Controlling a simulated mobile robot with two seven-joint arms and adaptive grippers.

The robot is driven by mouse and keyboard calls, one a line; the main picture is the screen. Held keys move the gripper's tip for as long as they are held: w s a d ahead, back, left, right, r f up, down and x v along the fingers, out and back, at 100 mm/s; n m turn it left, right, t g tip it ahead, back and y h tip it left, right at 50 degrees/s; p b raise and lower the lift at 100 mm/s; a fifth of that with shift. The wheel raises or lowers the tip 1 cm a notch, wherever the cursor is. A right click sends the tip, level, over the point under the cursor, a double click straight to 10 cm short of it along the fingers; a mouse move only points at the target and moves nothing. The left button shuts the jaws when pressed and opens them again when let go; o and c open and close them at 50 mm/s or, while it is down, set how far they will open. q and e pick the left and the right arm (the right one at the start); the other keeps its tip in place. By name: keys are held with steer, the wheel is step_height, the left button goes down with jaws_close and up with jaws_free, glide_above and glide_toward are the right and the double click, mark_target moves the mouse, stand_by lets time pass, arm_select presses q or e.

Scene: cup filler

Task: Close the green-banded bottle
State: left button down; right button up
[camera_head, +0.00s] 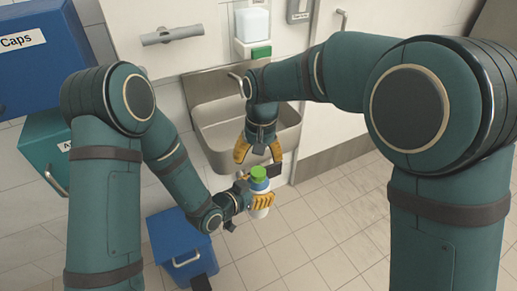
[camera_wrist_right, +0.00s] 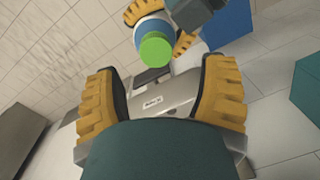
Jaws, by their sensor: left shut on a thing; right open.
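The bottle (camera_head: 260,186) has a white body, a blue ring and a round green top. It stands roughly upright in my left gripper (camera_head: 252,197), whose yellow fingers are shut around its body. In the right wrist view the bottle's green top (camera_wrist_right: 155,48) faces the camera, with the blue ring behind it; I cannot tell whether the green part is a separate cap. My right gripper (camera_head: 258,157) is open and empty just above the bottle, apart from it. In the right wrist view the open fingers of the right gripper (camera_wrist_right: 160,92) frame the lower picture, with the bottle beyond them.
A metal sink (camera_head: 205,125) is behind the grippers, with a white dispenser (camera_head: 252,25) above it. A blue box labelled Caps (camera_head: 35,75) and a teal box (camera_head: 45,135) are at the left. A blue bin (camera_head: 165,232) stands below. The tiled floor at the right is clear.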

mark_target(258, 171)
steer(key=n, duration=0.4)
steer(key=shift+r, duration=0.2)
steer(key=n, duration=0.5)
steer(key=shift+r+n, duration=0.25)
steer(key=shift+n, duration=0.05)
steer(key=n, duration=0.3)
steer(key=shift+w+r+n, duration=0.1)
steer(key=shift+r+n, duration=0.1)
steer(key=shift+n, duration=0.2)
steer(key=n, duration=0.4)
steer(key=shift+d+r, duration=0.1)
steer(key=shift+r, duration=0.15)
steer(key=shift+f, duration=4)
steer(key=shift+c, duration=0.2)
